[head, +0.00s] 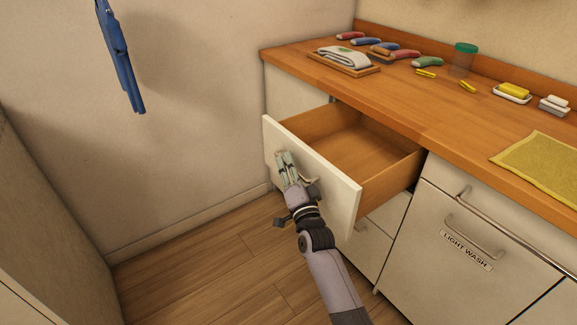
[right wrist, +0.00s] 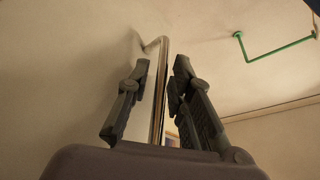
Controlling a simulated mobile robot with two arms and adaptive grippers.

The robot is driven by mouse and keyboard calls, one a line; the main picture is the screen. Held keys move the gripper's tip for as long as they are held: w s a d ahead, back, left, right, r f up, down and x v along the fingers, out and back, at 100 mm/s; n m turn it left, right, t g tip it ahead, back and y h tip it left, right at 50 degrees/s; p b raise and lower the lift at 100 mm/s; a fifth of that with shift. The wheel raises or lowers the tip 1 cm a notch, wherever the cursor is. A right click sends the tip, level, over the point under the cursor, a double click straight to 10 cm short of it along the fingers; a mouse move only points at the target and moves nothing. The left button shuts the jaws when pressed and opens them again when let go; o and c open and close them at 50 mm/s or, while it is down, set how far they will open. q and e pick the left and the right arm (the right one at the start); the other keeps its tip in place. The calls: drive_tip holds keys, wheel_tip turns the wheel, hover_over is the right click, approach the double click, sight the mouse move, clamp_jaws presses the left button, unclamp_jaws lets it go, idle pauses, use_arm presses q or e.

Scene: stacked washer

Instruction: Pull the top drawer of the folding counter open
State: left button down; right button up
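The folding counter (head: 434,128) has a wooden top and white fronts. Its top drawer (head: 330,178) stands well out from the cabinet, with its empty wooden inside showing. My right gripper (head: 285,158) is at the outer face of the drawer front. In the right wrist view, the metal drawer handle (right wrist: 158,88) runs between the two fingers of my right gripper (right wrist: 160,88), which are close in on both sides of it. In the head view the gripper covers much of the handle. My left gripper is not in view.
A white lower drawer (head: 372,247) is shut below. A front labelled "LIGHT WASH" (head: 466,250) stands to the right. Several coloured-handled items, a folded towel (head: 344,57) and a yellow cloth (head: 541,165) lie on the counter. The wooden floor (head: 200,275) to the left is clear.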

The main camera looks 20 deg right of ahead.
drive_tip(key=shift+o, duration=0.6)
drive_tip(key=shift+s, duration=0.15)
drive_tip(key=v, duration=1.1)
drive_tip(key=shift+s, duration=0.35)
drive_tip(key=shift+f, duration=0.1)
